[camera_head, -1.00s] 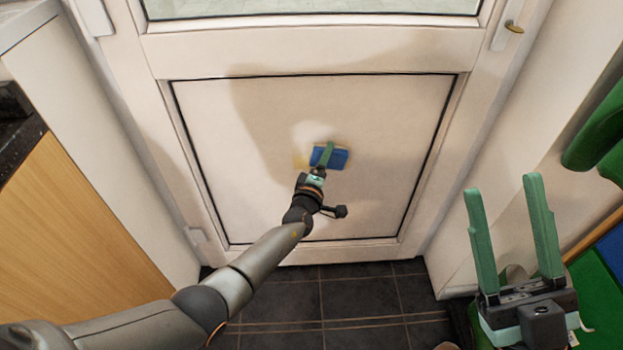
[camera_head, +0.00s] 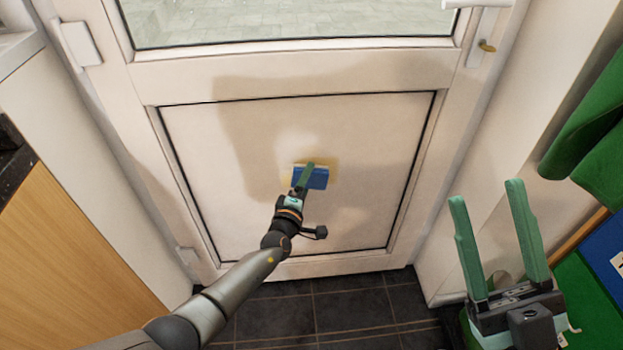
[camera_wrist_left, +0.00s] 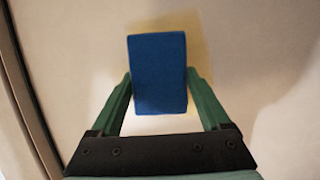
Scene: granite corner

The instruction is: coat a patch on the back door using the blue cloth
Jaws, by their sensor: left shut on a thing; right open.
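The back door (camera_head: 230,140) is white, with a framed lower panel and a glass pane above. The blue cloth (camera_head: 318,180) looks like a flat blue block and lies against the middle of the lower panel. My left gripper (camera_head: 304,178) is shut on it; the wrist view shows the blue cloth (camera_wrist_left: 158,73) between its two green fingers. A yellowish patch (camera_head: 331,165) shows on the panel around the cloth; the cloth hides part of it. The patch also shows in the wrist view (camera_wrist_left: 199,45). My right gripper (camera_head: 487,195) is open and empty at the right, away from the door.
A wooden cabinet (camera_head: 70,240) stands at the left. Green cloth-like material (camera_head: 590,145) hangs at the right, above green and blue flat items (camera_head: 590,300). The dark tiled floor (camera_head: 300,310) before the door is clear. A door handle (camera_head: 487,46) is at upper right.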

